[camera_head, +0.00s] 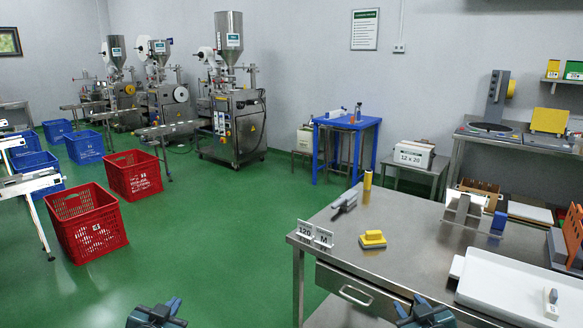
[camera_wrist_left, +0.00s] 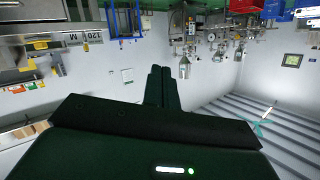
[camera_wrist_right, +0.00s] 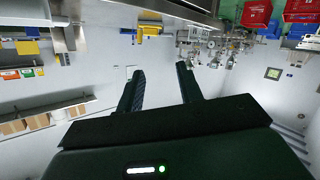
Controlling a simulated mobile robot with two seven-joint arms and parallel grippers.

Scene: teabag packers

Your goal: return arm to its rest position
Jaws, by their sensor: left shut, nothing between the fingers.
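My left gripper (camera_head: 158,313) shows at the bottom edge of the head view, over the green floor left of the steel table (camera_head: 390,226). In the left wrist view its two fingers (camera_wrist_left: 158,85) lie together, shut with nothing between them. My right gripper (camera_head: 428,312) is at the bottom edge of the head view, in front of the table's drawer side. In the right wrist view its fingers (camera_wrist_right: 160,85) stand apart with an empty gap between them. Both wrist views show the room upside down.
The table holds a yellow-topped block (camera_head: 372,239), number signs (camera_head: 315,234), a white tray (camera_head: 505,285) and a grey stand (camera_head: 464,210). Red crates (camera_head: 86,224) and blue crates (camera_head: 85,147) stand on the floor at left. Packing machines (camera_head: 232,100) stand behind. The green floor between is clear.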

